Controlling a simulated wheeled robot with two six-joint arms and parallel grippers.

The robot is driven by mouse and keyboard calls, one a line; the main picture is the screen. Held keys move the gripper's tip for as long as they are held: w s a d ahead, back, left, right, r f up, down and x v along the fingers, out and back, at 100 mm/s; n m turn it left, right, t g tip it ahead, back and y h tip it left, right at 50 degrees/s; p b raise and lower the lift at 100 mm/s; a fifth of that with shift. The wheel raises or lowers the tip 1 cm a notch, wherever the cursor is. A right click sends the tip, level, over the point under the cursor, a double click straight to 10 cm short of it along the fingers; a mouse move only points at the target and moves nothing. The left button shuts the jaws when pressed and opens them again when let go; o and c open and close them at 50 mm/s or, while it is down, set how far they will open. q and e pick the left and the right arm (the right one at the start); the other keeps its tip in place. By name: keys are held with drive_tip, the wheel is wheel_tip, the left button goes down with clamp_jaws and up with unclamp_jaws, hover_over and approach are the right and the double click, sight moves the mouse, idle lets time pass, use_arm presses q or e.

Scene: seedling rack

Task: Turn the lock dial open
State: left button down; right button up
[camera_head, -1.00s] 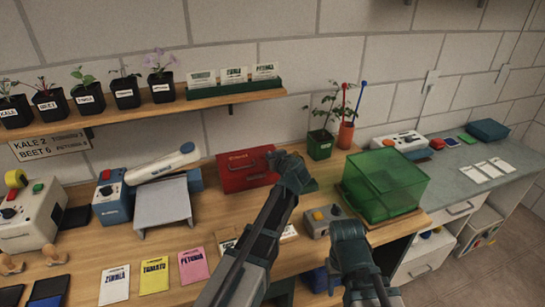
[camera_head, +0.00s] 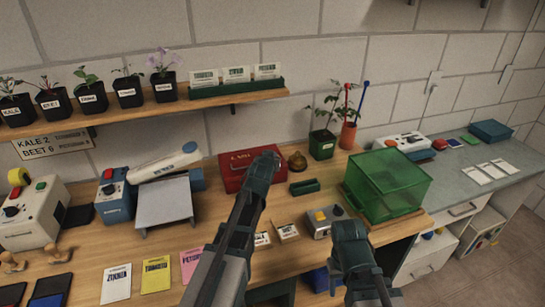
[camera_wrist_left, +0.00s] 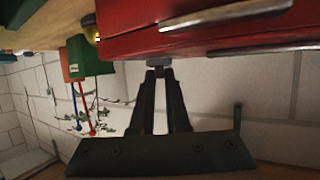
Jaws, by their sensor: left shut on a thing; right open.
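The red metal box (camera_head: 237,176) stands at the back of the bench, with lettering on its front. My left gripper (camera_head: 270,160) is at the box's right front and hides part of it. In the left wrist view the red box (camera_wrist_left: 130,30) fills the top, with a metal handle (camera_wrist_left: 225,16). There my left gripper (camera_wrist_left: 158,75) is shut on a small grey knob, the lock dial (camera_wrist_left: 155,61), at the box's edge. The dial is hidden in the head view. My right gripper (camera_head: 350,232) is open and empty, low over the bench front; its fingertips are hard to make out.
A brass bell (camera_head: 297,161) and a small green tray (camera_head: 304,187) stand right of the box. A grey button box (camera_head: 326,221) and a green clear cover (camera_head: 390,182) are further right. A grey stand (camera_head: 165,205) is to the left.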

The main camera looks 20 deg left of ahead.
use_arm(q)
drive_tip(key=shift+w+a+m+g+h, duration=0.15)
drive_tip(key=shift+a+m+h, duration=0.2)
drive_tip(key=shift+m+h, duration=1.05)
drive_tip(key=shift+s+a+m+g+h, duration=0.15)
drive_tip(key=shift+a+m+h, duration=0.2)
drive_tip(key=shift+m+h, duration=1.05)
drive_tip(key=shift+w+m+g+h, duration=0.1)
drive_tip(key=shift+m+g+h, duration=0.25)
drive_tip(key=shift+h, duration=0.45)
drive_tip(key=shift+m+h, duration=0.3)
drive_tip(key=shift+m, duration=0.05)
drive_tip(key=shift+f, duration=0.1)
drive_tip(key=c, duration=0.9)
unclamp_jaws()
drive_tip(key=p+v, duration=0.5)
drive_tip(key=v, duration=0.9)
